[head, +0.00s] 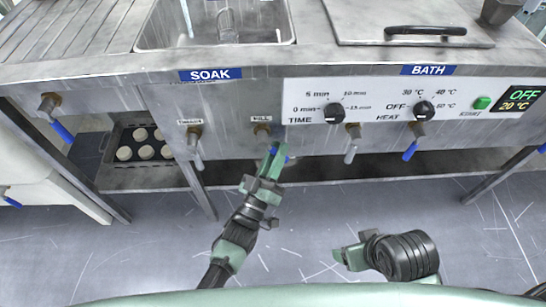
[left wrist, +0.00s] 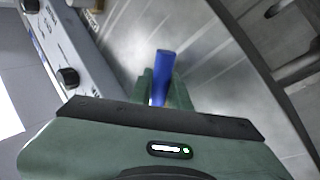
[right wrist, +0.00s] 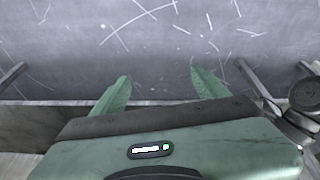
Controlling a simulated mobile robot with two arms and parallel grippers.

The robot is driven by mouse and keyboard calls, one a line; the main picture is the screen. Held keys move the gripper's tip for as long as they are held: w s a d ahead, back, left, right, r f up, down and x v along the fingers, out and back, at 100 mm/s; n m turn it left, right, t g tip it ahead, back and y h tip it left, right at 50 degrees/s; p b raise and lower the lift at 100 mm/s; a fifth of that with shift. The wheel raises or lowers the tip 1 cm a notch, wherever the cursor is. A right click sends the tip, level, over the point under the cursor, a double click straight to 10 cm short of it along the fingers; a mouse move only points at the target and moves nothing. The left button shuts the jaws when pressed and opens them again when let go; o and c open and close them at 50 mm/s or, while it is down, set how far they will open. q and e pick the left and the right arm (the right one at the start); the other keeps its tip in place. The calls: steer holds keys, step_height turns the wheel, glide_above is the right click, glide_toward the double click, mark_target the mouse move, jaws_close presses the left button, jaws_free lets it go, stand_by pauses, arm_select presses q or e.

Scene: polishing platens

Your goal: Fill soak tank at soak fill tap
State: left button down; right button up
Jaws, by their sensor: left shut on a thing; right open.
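The soak tank (head: 142,38) is a steel basin at the top of the head view, above the blue SOAK label (head: 211,75). The soak fill tap (head: 262,131) sits on the front panel under a FILL label, with a blue lever (head: 275,150). My left gripper (head: 272,161) is shut on that lever. In the left wrist view the blue lever (left wrist: 164,66) stands between the fingers. My right gripper (head: 340,256) is open and empty above the floor, low in the head view. Its spread fingers (right wrist: 160,92) show in the right wrist view. The water level in the tank cannot be told.
A drain tap (head: 194,135) is left of the fill tap. More taps with blue levers (head: 62,131) (head: 411,149) and two dials (head: 335,113) line the front. A dark tray (head: 118,175) with several pale discs lies on the lower shelf. The floor (head: 300,215) ahead is clear.

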arm_select(q)
steer(key=shift+d+f+n+t+y+b, duration=0.2)
steer(key=shift+n+t+y+b, duration=0.1)
steer(key=shift+n, duration=0.2)
steer(key=n, duration=0.1)
steer(key=n+t+b, duration=0.1)
steer(key=shift+d+r+n+y, duration=0.3)
steer(key=shift+r+y, duration=0.1)
steer(key=shift+d+r+n+t+y+b, duration=0.15)
steer(key=shift+r+n+t+y+b, duration=0.35)
steer(key=shift+n, duration=0.5)
arm_select(e)
steer(key=w+a+r+t+y, duration=0.1)
steer(key=w+a+r+t, duration=0.1)
steer(key=w, duration=0.4)
steer(key=w+a+r+t, duration=0.2)
steer(key=w+t, duration=0.2)
steer(key=w, duration=0.2)
steer(key=shift+r+t+y, duration=0.4)
steer(key=shift+w, duration=0.1)
arm_select(q)
steer(key=c, duration=1.6)
jaws_free()
